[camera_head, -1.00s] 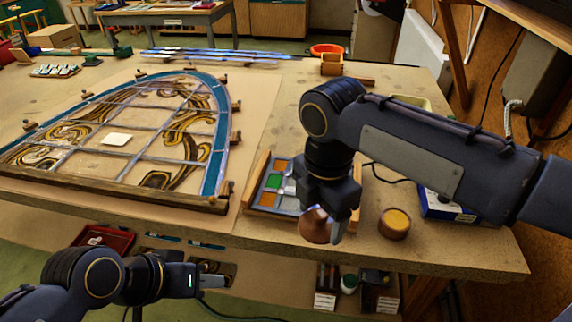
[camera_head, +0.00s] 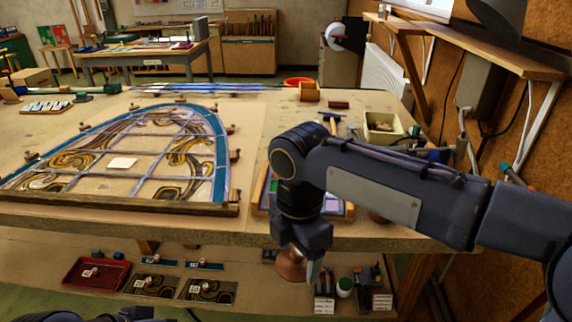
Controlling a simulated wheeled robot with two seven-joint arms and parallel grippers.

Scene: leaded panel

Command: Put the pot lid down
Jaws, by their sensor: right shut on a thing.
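My right gripper (camera_head: 300,272) points down and is shut on the pot lid (camera_head: 291,264), a copper-coloured round piece. The lid is held in the air and shows in front of the table's front edge, with the lower shelf behind it. A brown round pot (camera_head: 378,218) on the table is almost wholly hidden behind my right forearm. Only a dark part of my left arm shows at the bottom left; its fingers are out of the picture.
The leaded panel (camera_head: 222,160) fills the table's left side. A tray with coloured squares (camera_head: 333,203) lies partly behind my right arm. A pale bin (camera_head: 384,127) stands at the back right. The lower shelf holds a red tray (camera_head: 97,273) and small boxes (camera_head: 325,304).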

